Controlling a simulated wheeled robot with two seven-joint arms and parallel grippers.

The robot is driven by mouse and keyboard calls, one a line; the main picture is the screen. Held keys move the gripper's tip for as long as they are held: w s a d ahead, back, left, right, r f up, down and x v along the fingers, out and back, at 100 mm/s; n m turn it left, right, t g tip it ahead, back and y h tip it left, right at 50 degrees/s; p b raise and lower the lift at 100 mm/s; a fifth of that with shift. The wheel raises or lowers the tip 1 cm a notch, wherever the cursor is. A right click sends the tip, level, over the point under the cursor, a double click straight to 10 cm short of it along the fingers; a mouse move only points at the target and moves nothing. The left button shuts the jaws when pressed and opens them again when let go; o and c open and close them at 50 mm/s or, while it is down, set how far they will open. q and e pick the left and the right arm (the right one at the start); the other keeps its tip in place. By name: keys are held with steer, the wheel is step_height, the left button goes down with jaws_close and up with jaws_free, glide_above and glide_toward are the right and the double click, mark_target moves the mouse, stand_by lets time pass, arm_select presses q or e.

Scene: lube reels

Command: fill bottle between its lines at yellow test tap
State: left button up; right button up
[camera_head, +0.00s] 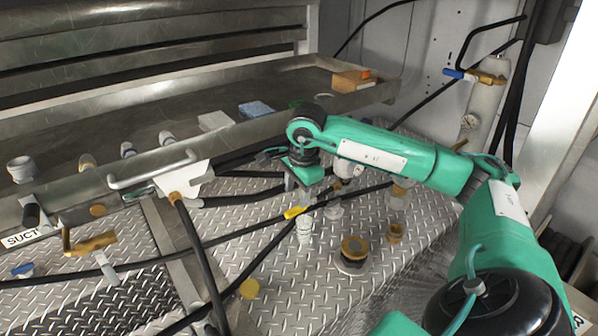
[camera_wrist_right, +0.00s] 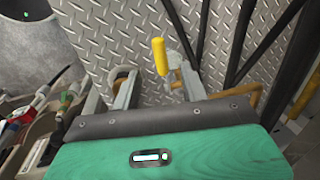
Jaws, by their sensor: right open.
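The yellow test tap's handle (camera_head: 296,212) shows just below my right gripper (camera_head: 298,193) in the head view. In the right wrist view the yellow handle (camera_wrist_right: 160,56) stands upright between the two spread fingers of my right gripper (camera_wrist_right: 152,88); I cannot tell whether a finger touches it. The right gripper is open and holds nothing. A small whitish vessel (camera_head: 304,231), which looks like the bottle, stands below the yellow handle in the head view. Its lines and its fill level are too small to read. My left gripper is not in view.
Black hoses cross the diamond-plate deck (camera_head: 330,290) around the tap. A brass-topped fitting (camera_head: 353,250) stands right of the vessel. A metal shelf (camera_head: 250,90) with an orange box (camera_head: 350,81) lies behind. A blue-handled valve (camera_head: 475,76) is at the upper right.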

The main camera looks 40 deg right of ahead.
mark_target(293, 210)
steer(key=f, duration=0.3)
steer(key=w+f+p, duration=0.1)
steer(key=f, duration=0.2)
steer(key=shift+w, duration=0.1)
